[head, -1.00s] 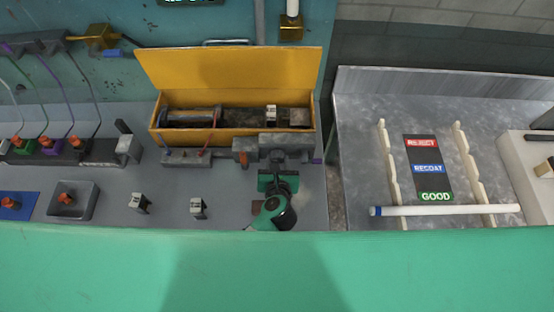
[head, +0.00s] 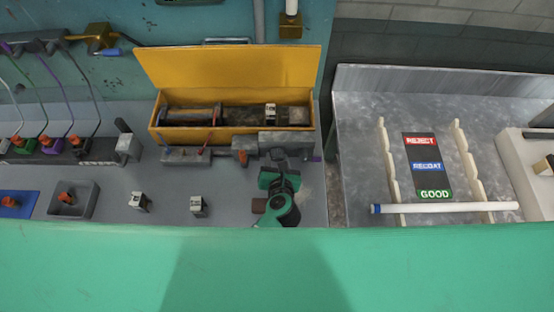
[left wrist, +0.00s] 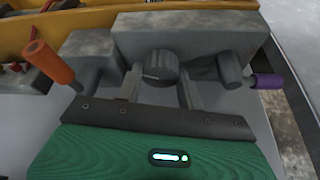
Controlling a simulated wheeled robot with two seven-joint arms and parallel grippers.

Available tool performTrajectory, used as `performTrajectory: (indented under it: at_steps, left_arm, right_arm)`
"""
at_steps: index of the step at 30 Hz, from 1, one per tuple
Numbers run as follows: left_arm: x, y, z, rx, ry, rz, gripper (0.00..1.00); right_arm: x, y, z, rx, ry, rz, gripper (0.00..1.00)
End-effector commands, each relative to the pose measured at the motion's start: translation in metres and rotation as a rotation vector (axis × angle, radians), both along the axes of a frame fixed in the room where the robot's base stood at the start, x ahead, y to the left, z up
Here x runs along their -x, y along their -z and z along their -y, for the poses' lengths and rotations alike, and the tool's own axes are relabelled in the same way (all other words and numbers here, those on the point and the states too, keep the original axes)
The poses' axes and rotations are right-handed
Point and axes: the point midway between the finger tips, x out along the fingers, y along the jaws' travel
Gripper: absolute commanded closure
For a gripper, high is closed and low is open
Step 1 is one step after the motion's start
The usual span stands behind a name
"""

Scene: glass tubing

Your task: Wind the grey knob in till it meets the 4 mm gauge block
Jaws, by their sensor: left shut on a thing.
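The grey knob (left wrist: 158,68) sticks out of the front of a grey metal block (left wrist: 190,35) in the left wrist view. My left gripper (left wrist: 160,84) has one finger on each side of the knob and is shut on it. In the head view the gripper (head: 279,160) is at the front of the fixture and hides the knob. Two small labelled blocks (head: 139,202) (head: 198,207) stand on the bench to the left; their marks are too small to read, so I cannot tell which is 4 mm. My right gripper is not in view.
An orange handle (left wrist: 50,62) is left of the knob and a purple one (left wrist: 267,82) right. The open yellow box (head: 230,137) is behind the fixture. A white tube (head: 440,208) lies across a rack on the right table.

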Motion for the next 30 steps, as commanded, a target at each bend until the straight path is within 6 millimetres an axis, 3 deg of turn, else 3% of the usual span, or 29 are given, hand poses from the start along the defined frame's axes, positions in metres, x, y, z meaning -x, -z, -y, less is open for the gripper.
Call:
performTrajectory:
  at_steps: [11,12,15,25,30]
  left_arm:
    - [0.000,0.000,0.000,-0.001,0.000,-0.001,0.85]
    - [0.000,0.000,0.000,-0.001,0.000,-0.001,0.58]
    - [0.000,0.000,0.000,-0.001,0.000,-0.001,0.41]
    - [0.002,0.000,0.000,0.001,-0.001,-0.001,0.41]
    - [0.018,-0.004,0.002,0.002,0.000,-0.002,0.41]
  right_arm:
    - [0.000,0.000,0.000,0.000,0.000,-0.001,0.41]
    - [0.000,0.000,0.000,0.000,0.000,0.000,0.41]
    - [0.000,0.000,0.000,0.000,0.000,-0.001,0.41]
    - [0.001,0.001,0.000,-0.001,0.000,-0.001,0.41]
    - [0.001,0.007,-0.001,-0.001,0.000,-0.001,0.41]
